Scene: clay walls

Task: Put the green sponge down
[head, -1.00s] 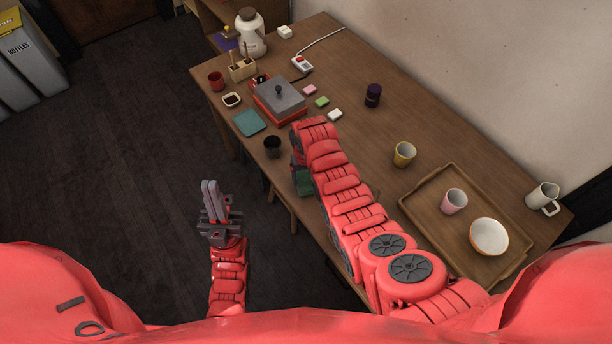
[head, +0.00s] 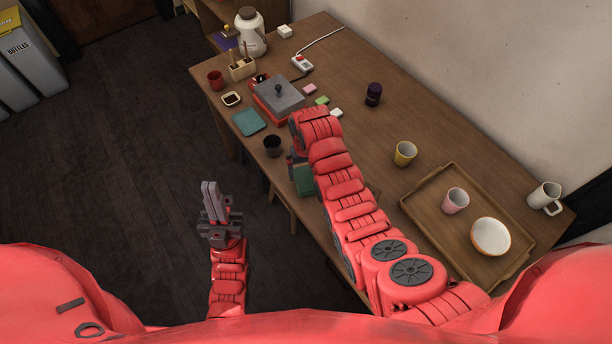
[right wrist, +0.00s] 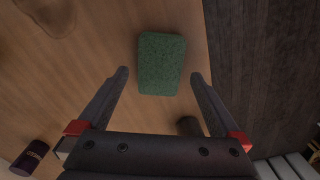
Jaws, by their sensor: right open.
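The green sponge (right wrist: 161,62) lies flat on the wooden table close to its edge, in the right wrist view. In the head view the sponge (head: 304,180) is partly hidden by my right arm. My right gripper (right wrist: 159,76) is open, with one finger on each side of the sponge's near end and a gap on both sides. In the head view my right gripper is mostly hidden behind its own arm. My left gripper (head: 212,194) is empty, its fingers together, over the dark floor left of the table.
A black cup (head: 272,145) stands near the sponge at the table edge, with a teal square (head: 249,122) beyond it. A red-and-grey appliance (head: 279,97), small blocks and a dark jar (head: 373,94) stand farther back. A tray (head: 420,211) with a cup and bowl is at right.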

